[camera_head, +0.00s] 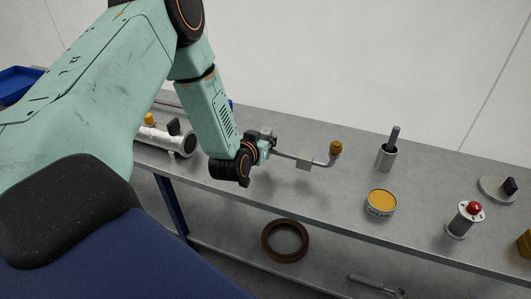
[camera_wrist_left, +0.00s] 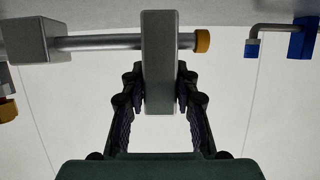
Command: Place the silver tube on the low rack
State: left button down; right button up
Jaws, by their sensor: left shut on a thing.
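In the left wrist view the fingers (camera_wrist_left: 160,95) close on a grey block (camera_wrist_left: 158,50) on the tube (camera_wrist_left: 100,42). The brass end (camera_wrist_left: 203,41) is right of the block, and a second grey block is to the left. My right gripper is not in view.
The grey bench (camera_head: 330,205) holds a cup with a rod (camera_head: 387,155), a yellow-filled tin (camera_head: 380,204), a red-button device (camera_head: 464,220) and a pale cylinder (camera_head: 172,141). A brown ring (camera_head: 285,241) and a wrench (camera_head: 375,285) lie on the lower shelf.

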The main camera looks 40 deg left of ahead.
pick_arm(q)
jog(key=f, duration=0.2)
jog(key=a+f+b, duration=0.1)
jog(key=f, duration=0.1)
jog(key=shift+a+f, duration=0.1)
jog(key=shift+d+r, duration=0.3)
jog(key=shift+d, duration=0.1)
jog(key=shift+a+f, duration=0.1)
jog(key=shift+f, duration=0.05)
jog(key=c, duration=1.3)
grip_release()
jog(key=shift+a+f, duration=0.2)
jog(key=shift+o, duration=1.4)
jog(key=shift+d+r, duration=0.15)
jog(key=shift+d, duration=0.05)
jog(key=shift+a, duration=0.1)
